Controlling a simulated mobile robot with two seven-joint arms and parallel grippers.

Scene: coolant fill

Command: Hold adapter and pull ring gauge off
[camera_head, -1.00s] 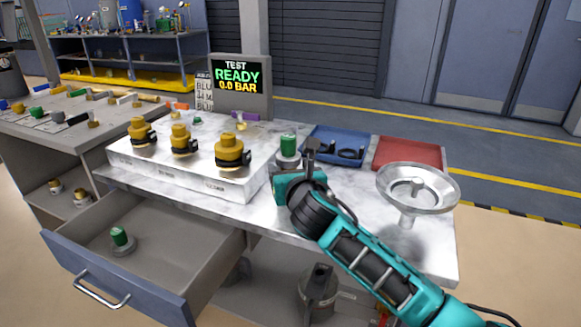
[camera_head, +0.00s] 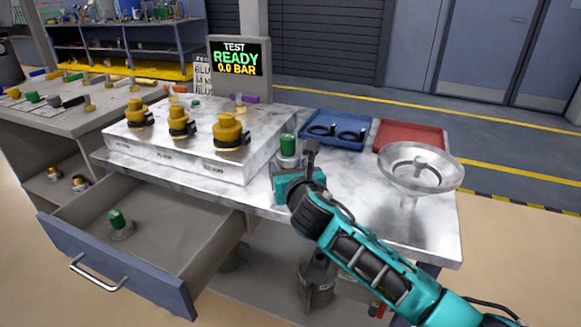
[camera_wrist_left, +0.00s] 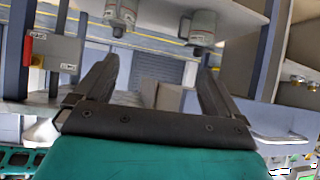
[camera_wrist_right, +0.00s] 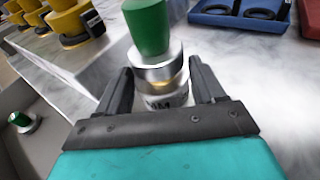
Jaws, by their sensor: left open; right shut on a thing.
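A green-topped metal piece, which I take for the adapter (camera_head: 288,147), stands upright near the front of the marble bench. It also shows in the right wrist view (camera_wrist_right: 148,28). A broad silver collar (camera_wrist_right: 158,66) sits below its green top, with a thin gold band and a marked metal body beneath. I cannot tell whether this collar is the ring gauge. My right gripper (camera_wrist_right: 160,84) is shut on the lower metal body. Its fingers are mostly hidden in the head view. My left gripper (camera_wrist_left: 163,82) is open and empty, away from the bench piece, and out of the head view.
A white block (camera_head: 200,162) bears yellow knobs with black rings at left. A blue tray (camera_head: 330,145) holds two black rings behind my right gripper. A red tray (camera_head: 410,133) and a metal funnel (camera_head: 408,180) stand right. A drawer (camera_head: 110,265) is open below.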

